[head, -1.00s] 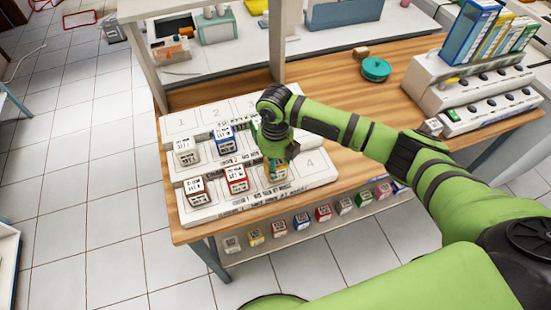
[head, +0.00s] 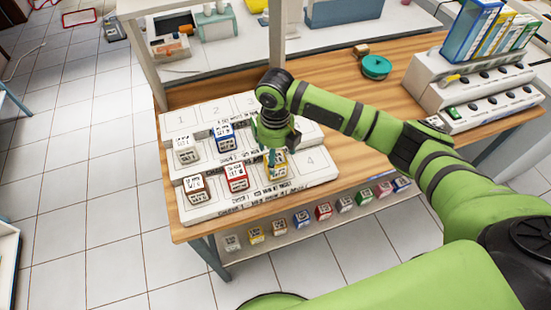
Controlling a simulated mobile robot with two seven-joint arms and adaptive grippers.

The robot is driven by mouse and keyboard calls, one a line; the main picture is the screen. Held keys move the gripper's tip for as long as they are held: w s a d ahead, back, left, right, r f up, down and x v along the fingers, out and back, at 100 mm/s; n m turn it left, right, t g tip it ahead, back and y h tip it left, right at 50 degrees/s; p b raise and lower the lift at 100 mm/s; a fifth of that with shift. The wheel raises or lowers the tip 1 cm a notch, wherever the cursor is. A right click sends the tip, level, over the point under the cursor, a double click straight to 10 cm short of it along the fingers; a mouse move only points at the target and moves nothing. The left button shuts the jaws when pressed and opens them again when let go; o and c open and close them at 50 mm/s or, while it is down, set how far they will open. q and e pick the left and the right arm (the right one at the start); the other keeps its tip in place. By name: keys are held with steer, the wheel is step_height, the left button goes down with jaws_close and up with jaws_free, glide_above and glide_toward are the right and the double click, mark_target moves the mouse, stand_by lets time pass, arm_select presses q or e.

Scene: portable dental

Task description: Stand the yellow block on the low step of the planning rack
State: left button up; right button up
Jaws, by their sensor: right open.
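The planning rack (head: 206,211) is a white stepped rack on the wooden table, with numbered places on its steps. The yellow block (head: 278,163) stands on the low step, right of the red block (head: 236,178) and left of the place marked 4. My right gripper (head: 275,148) is open, pointing down directly above the yellow block. Its fingertips are close to the block's top; I cannot tell whether they touch it. The gripper hides part of the middle step behind. My left gripper is not in view.
A brown-marked block (head: 195,189) is on the low step; a white block (head: 186,151) and a blue block (head: 224,137) are on the middle step. Several coloured blocks sit on a shelf below the table edge. A teal round container (head: 376,67) stands at the back.

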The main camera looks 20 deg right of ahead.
step_height(320, 180, up, 9)
steer(key=b, duration=0.1)
stand_by(0.3)
